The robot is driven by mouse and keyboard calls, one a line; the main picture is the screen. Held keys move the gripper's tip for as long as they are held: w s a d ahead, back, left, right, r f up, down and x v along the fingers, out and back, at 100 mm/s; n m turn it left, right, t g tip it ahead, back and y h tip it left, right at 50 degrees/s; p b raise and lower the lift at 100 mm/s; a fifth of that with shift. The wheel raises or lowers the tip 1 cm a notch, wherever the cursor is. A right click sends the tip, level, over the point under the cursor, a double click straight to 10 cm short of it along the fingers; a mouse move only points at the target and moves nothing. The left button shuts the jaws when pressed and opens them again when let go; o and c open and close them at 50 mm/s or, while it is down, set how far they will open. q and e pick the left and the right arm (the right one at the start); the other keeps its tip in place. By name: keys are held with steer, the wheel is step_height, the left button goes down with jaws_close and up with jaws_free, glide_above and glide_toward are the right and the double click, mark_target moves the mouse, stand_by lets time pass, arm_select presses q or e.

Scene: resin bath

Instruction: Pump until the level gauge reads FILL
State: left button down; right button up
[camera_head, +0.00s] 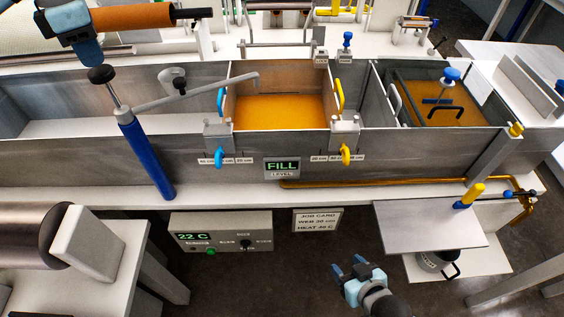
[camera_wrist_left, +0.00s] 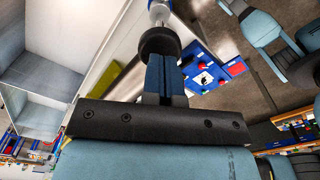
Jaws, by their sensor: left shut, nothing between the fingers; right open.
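The level gauge (camera_head: 282,166) on the front of the bath reads FILL in green. The pump has a blue barrel (camera_head: 147,160), tilted, with a silver rod and a black knob (camera_head: 101,75) on top. Its spout (camera_head: 210,92) reaches over toward the middle compartment, which holds orange resin (camera_head: 280,112). My left gripper (camera_head: 90,55) is just above the knob, shut and empty. In the left wrist view, its fingers (camera_wrist_left: 166,78) are together at the knob (camera_wrist_left: 160,42); I cannot tell whether they touch. My right gripper (camera_head: 360,268) is open and empty in front of the bath.
A control box (camera_head: 220,232) below reads 22 C, beside a job card (camera_head: 318,220). Blue (camera_head: 219,157) and yellow (camera_head: 346,154) clamps sit on the bath's front wall. A grey panel (camera_head: 430,222) stands out at the right. A metal roller (camera_head: 35,247) is at lower left.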

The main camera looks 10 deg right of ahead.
stand_by(0.3)
arm_select(q)
step_height(320, 180, up, 6)
steer(key=p, duration=0.3)
stand_by(0.4)
